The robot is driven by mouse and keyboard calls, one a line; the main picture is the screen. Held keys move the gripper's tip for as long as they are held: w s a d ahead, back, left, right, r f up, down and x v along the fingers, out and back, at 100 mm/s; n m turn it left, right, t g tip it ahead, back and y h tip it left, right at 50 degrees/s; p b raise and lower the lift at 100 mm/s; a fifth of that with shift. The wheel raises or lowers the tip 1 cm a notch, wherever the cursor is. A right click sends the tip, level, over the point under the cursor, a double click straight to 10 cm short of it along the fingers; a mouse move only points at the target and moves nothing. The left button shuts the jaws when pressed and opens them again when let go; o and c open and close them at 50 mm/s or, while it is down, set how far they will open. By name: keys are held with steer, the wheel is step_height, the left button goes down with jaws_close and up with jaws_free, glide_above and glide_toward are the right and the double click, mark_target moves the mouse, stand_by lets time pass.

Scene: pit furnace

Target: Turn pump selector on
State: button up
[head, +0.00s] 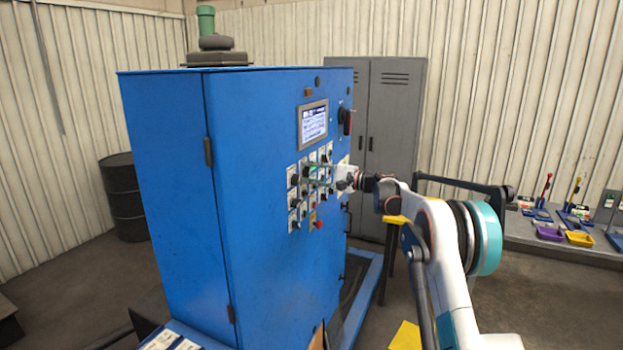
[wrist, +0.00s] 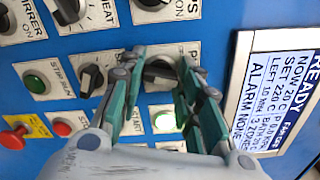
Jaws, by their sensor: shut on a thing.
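The pump selector, a black knob (wrist: 159,72) on a white plate, is on the blue panel in the wrist view. The knob's exact pointing is hard to tell between the fingers.
Other selectors surround it, such as the black knob (wrist: 91,77) to the left. A lit green button (wrist: 165,122) is just below, and a red emergency button (wrist: 14,136) is lower left. The screen (wrist: 283,88) is right. The blue cabinet (head: 165,170) stands before grey lockers (head: 395,125).

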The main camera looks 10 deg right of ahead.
steer(key=shift+m+b, duration=0.3)
steer(key=shift+m, duration=0.8)
steer(key=o, duration=1)
steer(key=shift+o, duration=0.2)
steer(key=v, duration=1.2)
